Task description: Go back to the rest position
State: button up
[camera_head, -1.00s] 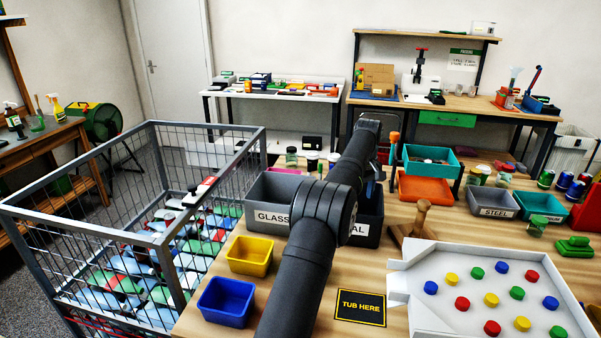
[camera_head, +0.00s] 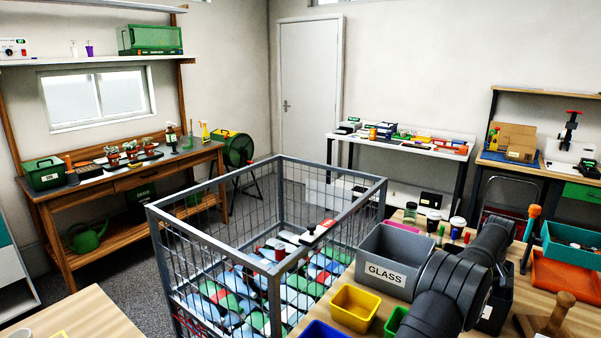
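My black arm (camera_head: 452,285) reaches up from the bottom right over the wooden worktable, in front of the grey bin labelled GLASS (camera_head: 376,275) and a darker bin beside it. My gripper does not show; the arm's far end is hidden behind its own links, so I cannot see its fingers or anything in them.
A wire cage (camera_head: 268,290) full of mixed items stands left of the table. Yellow (camera_head: 354,308), blue (camera_head: 325,331) and green (camera_head: 396,322) small bins sit at the table's edge. A wooden bench (camera_head: 120,190) stands against the left wall. Grey floor between is open.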

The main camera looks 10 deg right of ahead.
jog(key=shift+r, duration=0.3)
